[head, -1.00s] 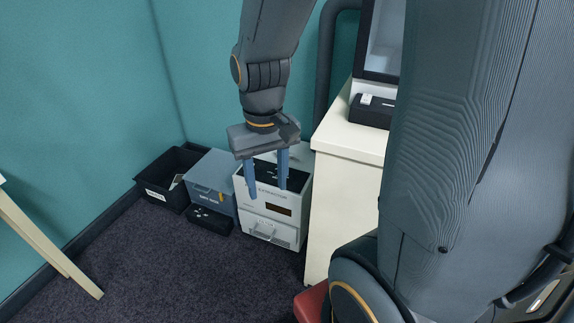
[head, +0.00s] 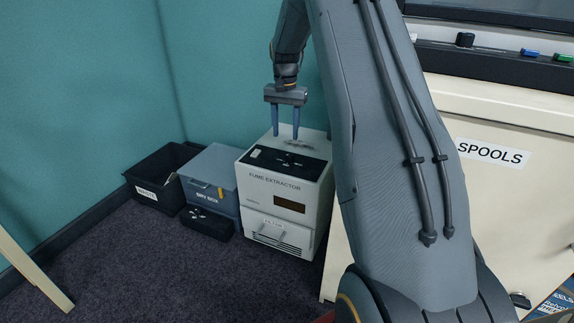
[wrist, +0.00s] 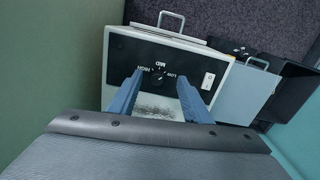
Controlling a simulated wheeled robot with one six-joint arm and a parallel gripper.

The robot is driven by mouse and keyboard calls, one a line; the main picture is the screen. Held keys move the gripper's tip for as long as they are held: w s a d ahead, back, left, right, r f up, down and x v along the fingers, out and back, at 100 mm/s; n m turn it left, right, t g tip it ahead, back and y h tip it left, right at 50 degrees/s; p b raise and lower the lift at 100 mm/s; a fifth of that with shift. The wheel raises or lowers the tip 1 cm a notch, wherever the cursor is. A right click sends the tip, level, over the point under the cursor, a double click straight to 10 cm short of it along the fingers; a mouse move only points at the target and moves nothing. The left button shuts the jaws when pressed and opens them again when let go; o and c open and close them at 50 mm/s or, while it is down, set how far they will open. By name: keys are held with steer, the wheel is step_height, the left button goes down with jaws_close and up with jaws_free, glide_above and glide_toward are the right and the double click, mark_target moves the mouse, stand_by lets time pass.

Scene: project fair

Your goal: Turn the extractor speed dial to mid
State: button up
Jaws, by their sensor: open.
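The fume extractor (head: 262,192) is a white box on the floor with a black control panel (head: 290,163) on its top. In the wrist view the speed dial (wrist: 158,73) is small and dark, marked LOW, MID and HIGH; its exact setting is too small to tell. My gripper (head: 286,137) is open and empty, pointing down above the rear part of the extractor's top. In the wrist view its fingertips (wrist: 160,77) frame the dial from both sides, without visible contact.
A grey dry box (head: 208,168), a small black box (head: 207,222) and a black bin (head: 150,193) stand left of the extractor. A white cabinet labelled SPOOLS (head: 480,190) stands to the right. Teal walls close off the back; the carpet in front is clear.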

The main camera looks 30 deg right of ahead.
mark_target(290, 154)
steer(key=shift+m, duration=0.5)
steer(key=w+d+f+b, duration=0.1)
steer(key=f, duration=0.1)
steer(key=w+d+f+b, duration=0.1)
steer(key=w+d, duration=0.1)
steer(key=shift+f, duration=0.35)
steer(key=shift+d+f, duration=0.15)
steer(key=shift+f, duration=0.1)
steer(key=shift+f+b, duration=1)
steer(key=shift+f, duration=2.6)
steer(key=c, duration=1.1)
steer(key=shift+o, duration=0.2)
